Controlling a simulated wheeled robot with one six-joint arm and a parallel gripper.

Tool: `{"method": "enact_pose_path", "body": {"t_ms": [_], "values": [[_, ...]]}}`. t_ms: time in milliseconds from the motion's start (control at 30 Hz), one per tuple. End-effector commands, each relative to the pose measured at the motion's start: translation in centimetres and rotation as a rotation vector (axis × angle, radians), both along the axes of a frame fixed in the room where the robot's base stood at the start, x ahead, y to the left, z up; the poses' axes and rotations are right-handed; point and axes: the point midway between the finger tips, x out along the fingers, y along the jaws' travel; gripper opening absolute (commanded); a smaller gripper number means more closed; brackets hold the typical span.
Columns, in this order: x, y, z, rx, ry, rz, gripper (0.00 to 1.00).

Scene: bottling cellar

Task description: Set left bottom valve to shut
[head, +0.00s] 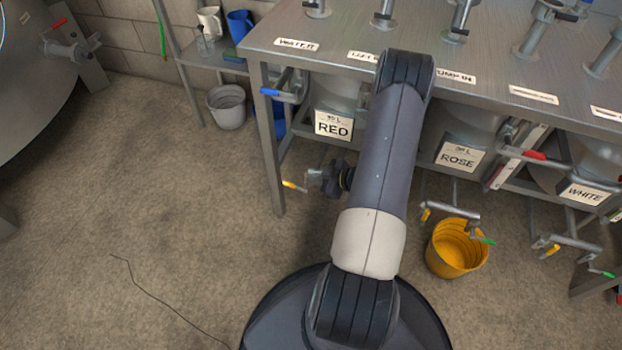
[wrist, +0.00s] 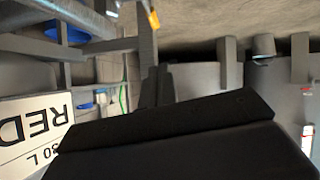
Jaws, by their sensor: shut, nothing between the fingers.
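A valve lever with a yellow grip (head: 290,185) shows low under the left tank, the one labelled RED, in the head view. It points to the left, away from grey pipework (head: 315,174). In the wrist view, which is upside down, a yellow lever end (wrist: 153,18) hangs in from the top edge. My gripper (head: 332,182) is near this valve, partly hidden behind my arm in the head view. In the wrist view its dark fingers (wrist: 155,85) are together and empty, apart from the yellow end. I cannot tell whether they touch other parts of the valve.
A steel bench (head: 290,30) stands over the tanks; its left leg (head: 270,150) is close to the valve. A blue lever (head: 284,92) sits above. A yellow bucket (head: 457,248) stands at right under the ROSE tank. The floor at left is open, with a thin cable (head: 150,292).

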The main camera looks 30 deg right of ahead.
Motion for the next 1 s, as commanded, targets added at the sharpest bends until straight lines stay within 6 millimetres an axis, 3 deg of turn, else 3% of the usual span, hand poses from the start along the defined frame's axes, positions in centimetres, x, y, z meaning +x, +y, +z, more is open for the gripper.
{"method": "enact_pose_path", "body": {"t_ms": [367, 600, 1000], "values": [[6.0, 3.4, -4.7, -0.003, 0.001, 0.004, 0.00], [6.7, 3.0, -7.6, -0.001, 0.001, -0.001, 0.00], [6.9, 3.0, -7.9, -0.001, 0.001, -0.001, 0.00]]}}
